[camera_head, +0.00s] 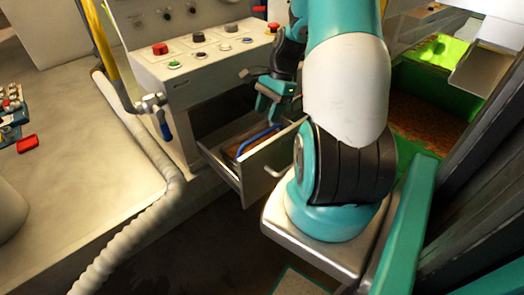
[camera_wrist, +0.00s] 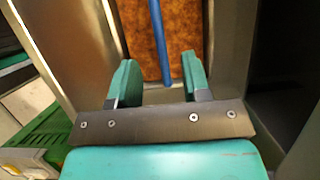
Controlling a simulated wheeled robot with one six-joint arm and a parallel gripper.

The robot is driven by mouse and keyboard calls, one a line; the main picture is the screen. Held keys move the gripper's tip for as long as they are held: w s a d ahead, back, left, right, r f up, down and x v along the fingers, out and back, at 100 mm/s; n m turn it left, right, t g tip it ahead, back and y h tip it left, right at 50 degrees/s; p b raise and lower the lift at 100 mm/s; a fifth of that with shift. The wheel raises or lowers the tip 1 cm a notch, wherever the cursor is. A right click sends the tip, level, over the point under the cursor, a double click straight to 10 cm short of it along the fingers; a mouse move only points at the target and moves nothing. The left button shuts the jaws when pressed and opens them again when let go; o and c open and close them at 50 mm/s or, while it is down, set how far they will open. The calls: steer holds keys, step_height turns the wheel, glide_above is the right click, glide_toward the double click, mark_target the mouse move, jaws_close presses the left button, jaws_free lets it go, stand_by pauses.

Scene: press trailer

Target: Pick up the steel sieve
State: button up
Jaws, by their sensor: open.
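I cannot make out a steel sieve for certain in either view. An open grey drawer (camera_head: 254,182) holds a thin blue bar (camera_head: 258,139), perhaps a handle, over a brown surface. In the wrist view the blue bar (camera_wrist: 159,40) runs down between my fingers, over the mottled brown surface (camera_wrist: 185,28). My gripper (camera_head: 278,92) is above the drawer. Its two teal fingers (camera_wrist: 160,70) are apart, one on each side of the bar's lower end. I see nothing held between them. My arm hides part of the drawer's right side.
A control panel (camera_head: 188,72) with coloured buttons stands above the drawer. A yellow pole (camera_head: 98,45), a valve with a blue lever (camera_head: 163,124) and a pale hose (camera_head: 137,222) lie to the left. A bright green bin (camera_head: 440,52) is at upper right.

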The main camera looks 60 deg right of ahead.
mark_target(262, 133)
steer(key=x, duration=0.8)
steer(key=shift+s+d+f+p, duration=0.1)
steer(key=shift+s+p, duration=0.05)
steer(key=shift+p, duration=0.2)
jaws_close()
stand_by(1.0)
